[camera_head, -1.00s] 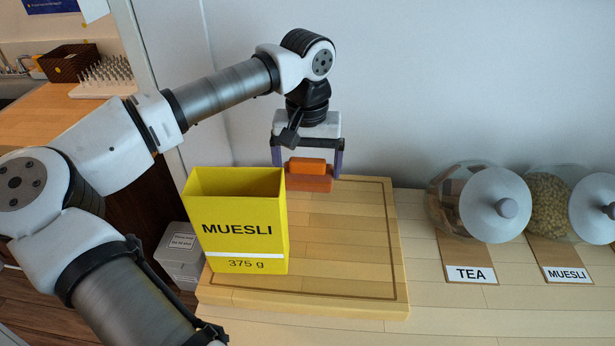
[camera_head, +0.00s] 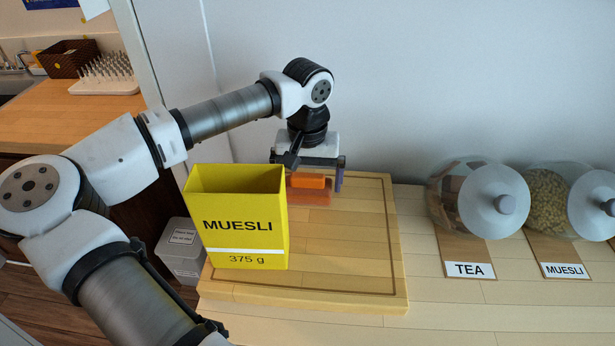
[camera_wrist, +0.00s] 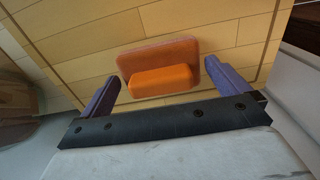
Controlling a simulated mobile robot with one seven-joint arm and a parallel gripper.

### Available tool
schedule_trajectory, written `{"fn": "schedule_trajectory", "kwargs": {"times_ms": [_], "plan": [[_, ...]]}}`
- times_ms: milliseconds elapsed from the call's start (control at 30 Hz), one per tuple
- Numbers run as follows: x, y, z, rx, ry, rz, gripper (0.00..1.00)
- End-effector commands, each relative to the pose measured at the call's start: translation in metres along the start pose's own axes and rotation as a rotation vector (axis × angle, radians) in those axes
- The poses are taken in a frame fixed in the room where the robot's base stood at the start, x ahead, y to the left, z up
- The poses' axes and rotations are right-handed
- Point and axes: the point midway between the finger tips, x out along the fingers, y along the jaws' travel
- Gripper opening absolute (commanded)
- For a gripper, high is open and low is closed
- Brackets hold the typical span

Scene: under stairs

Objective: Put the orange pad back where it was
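The orange pad (camera_head: 314,197) is a flat brownish-orange plate with a brighter orange bar on top. It is at the back of the wooden board, behind the yellow MUESLI box. In the wrist view, the pad (camera_wrist: 182,52) shows whole, lying level over the board. My gripper (camera_head: 311,182) points down, with its purple fingers at the pad's two short ends. The MUESLI box hides the left finger in the head view. Whether the pad's underside touches the board is hard to see.
The yellow MUESLI box (camera_head: 239,221) stands open-topped on the board's left front. The wooden board (camera_head: 352,272) is clear to the right. A wall rises behind.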

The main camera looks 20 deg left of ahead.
Motion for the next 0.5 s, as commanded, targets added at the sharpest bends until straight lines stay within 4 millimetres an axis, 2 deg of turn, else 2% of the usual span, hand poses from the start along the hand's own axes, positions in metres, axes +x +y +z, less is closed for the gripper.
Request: {"fn": "schedule_trajectory", "kwargs": {"times_ms": [267,500], "plan": [[-0.013,0.000,-0.001,-0.001,0.002,0.000,1.00],[-0.063,0.000,-0.001,-0.001,0.004,0.000,1.00]]}}
